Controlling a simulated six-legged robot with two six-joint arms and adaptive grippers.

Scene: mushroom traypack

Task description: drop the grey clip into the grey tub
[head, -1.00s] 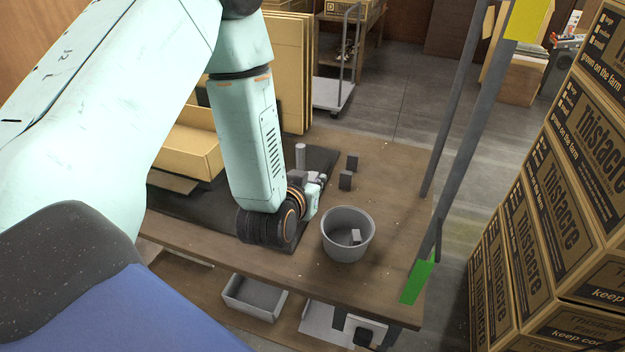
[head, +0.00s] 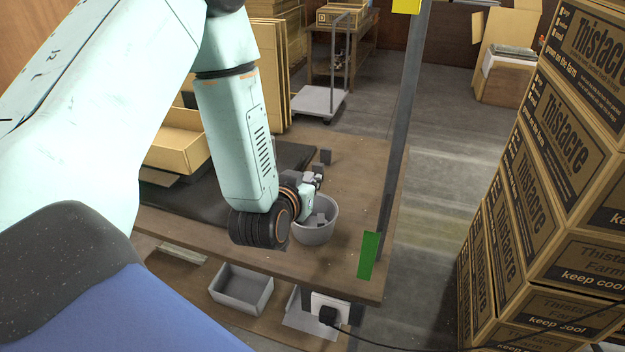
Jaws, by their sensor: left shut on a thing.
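The grey tub (head: 316,235) stands on the wooden bench near its front right edge, open at the top. A small light grey piece (head: 320,219) lies inside it. My left gripper (head: 314,181) is at the tub's back rim in the picture, with its wrist beside the tub's left side. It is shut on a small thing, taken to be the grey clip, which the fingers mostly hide. I cannot tell whether the gripper is fully over the tub's opening. My right gripper is not in view.
A small dark block (head: 326,156) stands on the bench (head: 357,180) behind my gripper. A grey post (head: 398,130) rises at the bench's right side. A grey bin (head: 241,288) sits below the bench. Stacked cartons (head: 540,200) stand at the right.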

